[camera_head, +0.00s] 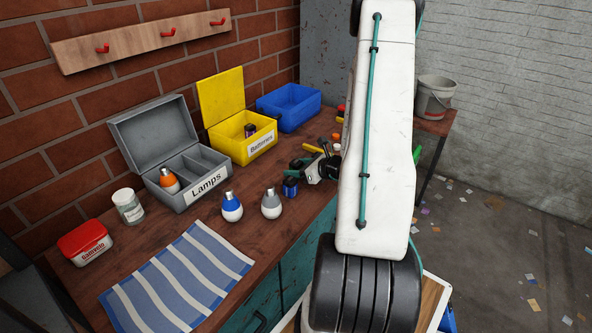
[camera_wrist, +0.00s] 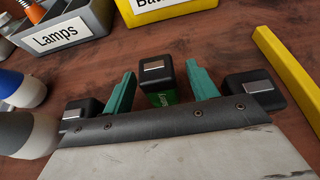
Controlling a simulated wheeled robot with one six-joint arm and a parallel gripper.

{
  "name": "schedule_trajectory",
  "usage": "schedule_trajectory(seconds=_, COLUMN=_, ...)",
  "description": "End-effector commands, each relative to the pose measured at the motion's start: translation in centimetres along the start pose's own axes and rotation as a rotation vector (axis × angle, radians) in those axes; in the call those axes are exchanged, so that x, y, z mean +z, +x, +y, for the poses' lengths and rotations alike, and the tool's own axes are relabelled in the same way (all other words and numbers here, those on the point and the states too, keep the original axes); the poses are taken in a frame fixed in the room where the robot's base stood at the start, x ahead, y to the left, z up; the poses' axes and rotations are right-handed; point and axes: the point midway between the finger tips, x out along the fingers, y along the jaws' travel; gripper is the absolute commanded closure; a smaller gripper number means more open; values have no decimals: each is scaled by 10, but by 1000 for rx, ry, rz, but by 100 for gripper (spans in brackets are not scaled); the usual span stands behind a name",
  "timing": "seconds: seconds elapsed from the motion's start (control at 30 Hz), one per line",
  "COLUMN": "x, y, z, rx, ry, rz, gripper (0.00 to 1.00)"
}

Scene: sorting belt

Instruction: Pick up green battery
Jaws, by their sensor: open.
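The green battery (camera_wrist: 159,96) stands upright on the wooden bench in the wrist view, with a black top and a silver terminal. My gripper (camera_wrist: 161,72) is open, with one teal finger on each side of the battery. Small gaps show between battery and fingers, and its lower part is hidden behind my gripper's edge. In the head view my gripper (camera_head: 312,158) is low over the bench, partly behind my arm. I cannot make out the green battery there.
A blue battery (camera_head: 290,188) and two bulbs (camera_head: 232,208) (camera_head: 271,205) stand nearby. The grey Lamps box (camera_head: 205,188), yellow Batteries box (camera_head: 250,146) and blue bin (camera_head: 289,107) stand behind. A yellow bar (camera_wrist: 285,66) lies to the right in the wrist view.

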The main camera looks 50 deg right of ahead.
Motion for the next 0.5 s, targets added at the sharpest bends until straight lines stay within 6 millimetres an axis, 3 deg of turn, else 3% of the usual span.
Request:
schedule_trajectory(seconds=0.13, x=0, y=0, z=0, rx=0, ry=0, rz=0, gripper=42)
schedule_trajectory(seconds=0.33, x=0, y=0, z=0, rx=0, ry=0, rz=0, gripper=93)
schedule_trajectory(seconds=0.5, x=0, y=0, z=0, rx=0, ry=0, rz=-1, gripper=93)
